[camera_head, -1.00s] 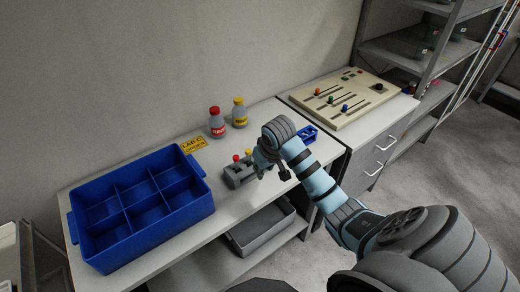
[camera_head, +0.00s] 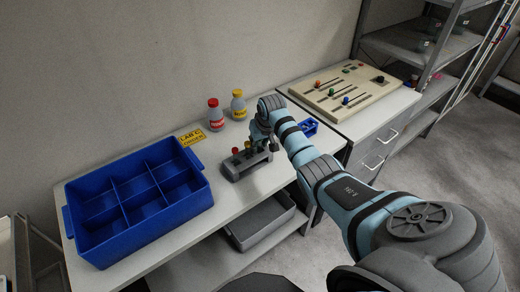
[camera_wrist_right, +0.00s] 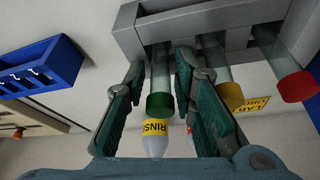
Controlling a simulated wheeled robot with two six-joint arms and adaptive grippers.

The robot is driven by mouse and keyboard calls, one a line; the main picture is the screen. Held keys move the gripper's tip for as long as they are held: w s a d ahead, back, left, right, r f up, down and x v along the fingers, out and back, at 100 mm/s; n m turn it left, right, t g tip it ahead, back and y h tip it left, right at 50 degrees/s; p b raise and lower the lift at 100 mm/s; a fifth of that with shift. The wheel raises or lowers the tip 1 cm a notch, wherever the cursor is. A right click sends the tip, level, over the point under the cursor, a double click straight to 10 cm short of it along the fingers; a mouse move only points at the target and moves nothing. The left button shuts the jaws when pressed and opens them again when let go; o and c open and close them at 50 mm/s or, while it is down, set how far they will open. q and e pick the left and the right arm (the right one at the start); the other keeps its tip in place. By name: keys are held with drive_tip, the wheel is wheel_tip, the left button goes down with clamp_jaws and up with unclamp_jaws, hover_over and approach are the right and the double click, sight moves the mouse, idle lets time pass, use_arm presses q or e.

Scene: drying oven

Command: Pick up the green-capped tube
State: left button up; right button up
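The green-capped tube (camera_wrist_right: 160,104) stands in the grey rack (camera_wrist_right: 215,20) in the right wrist view. My right gripper (camera_wrist_right: 162,92) is open, with one finger on each side of this tube and a small gap showing at each side. A yellow-capped tube (camera_wrist_right: 230,95) and a red-capped tube (camera_wrist_right: 297,85) stand beside it in the same rack. In the head view the rack (camera_head: 238,175) shows with the red cap (camera_head: 235,150) and the yellow cap (camera_head: 248,145). My right gripper (camera_head: 264,138) is at the rack's right end and hides the green cap there. My left gripper is not in view.
A blue divided bin (camera_head: 105,245) stands left on the table. A red-capped bottle (camera_head: 215,118) and a yellow-capped bottle (camera_head: 238,106) stand behind the rack. A small blue rack (camera_head: 309,127) lies right of the gripper. A control panel (camera_head: 345,92) is farther right.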

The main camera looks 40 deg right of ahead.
drive_tip(key=c, duration=0.5)
